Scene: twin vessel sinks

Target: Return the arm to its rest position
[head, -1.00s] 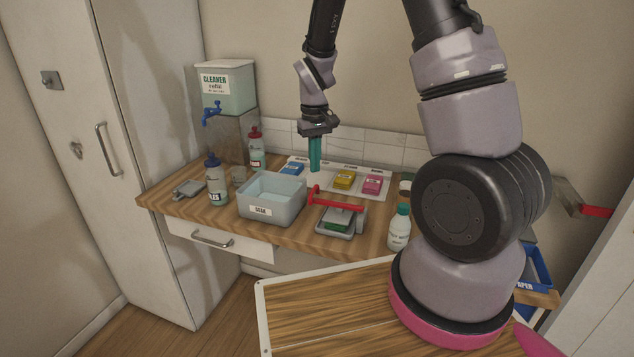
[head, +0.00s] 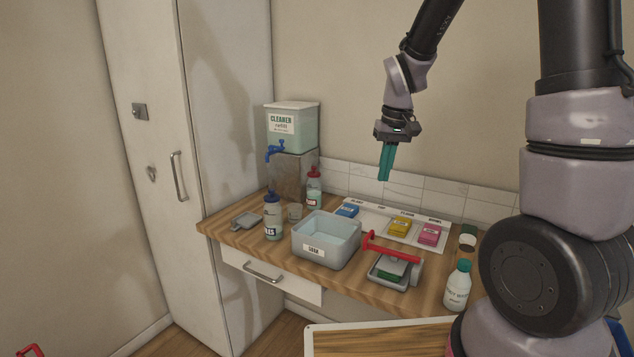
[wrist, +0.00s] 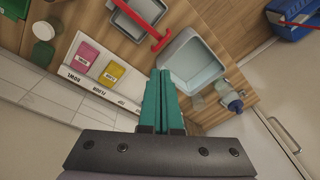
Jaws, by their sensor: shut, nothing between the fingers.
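My gripper (head: 386,163) hangs above the back of the wooden counter, its teal fingers together and pointing down. Nothing is between them. In the wrist view the gripper (wrist: 162,76) also shows shut and empty. It is clear of the things below it. My arm reaches up and over from the right side of the head view.
Below stand a grey basin (head: 325,240), a red-handled tool (head: 390,248), a white sheet with yellow (head: 400,226), pink (head: 429,233) and blue (head: 347,211) blocks, bottles (head: 273,218) and a cleaner dispenser (head: 292,127). A tall cabinet (head: 160,150) stands left. Space above the counter is free.

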